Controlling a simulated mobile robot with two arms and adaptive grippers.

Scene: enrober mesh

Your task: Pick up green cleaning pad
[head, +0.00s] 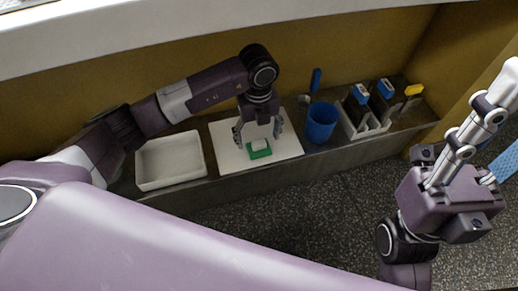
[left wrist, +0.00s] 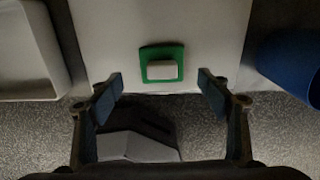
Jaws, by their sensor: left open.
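The green cleaning pad (head: 259,154) lies on a white board (head: 285,150), with a pale block-shaped grip on top. In the left wrist view the pad (left wrist: 161,50) lies ahead of and between my finger lines, near the picture's middle. My left gripper (head: 259,135) is open and points down over the board, one finger to each side of the pad. The fingers look apart from the pad; its height above the board is hard to tell. My right gripper (head: 505,125) is at the right edge, empty as far as it shows, its fingers spread and partly cut off.
A white tray (head: 140,165) stands left of the board. A blue cup (head: 321,122) stands close to its right. Further right a white holder (head: 372,130) carries dark items with blue and yellow tops. The ledge's front edge runs just before the board.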

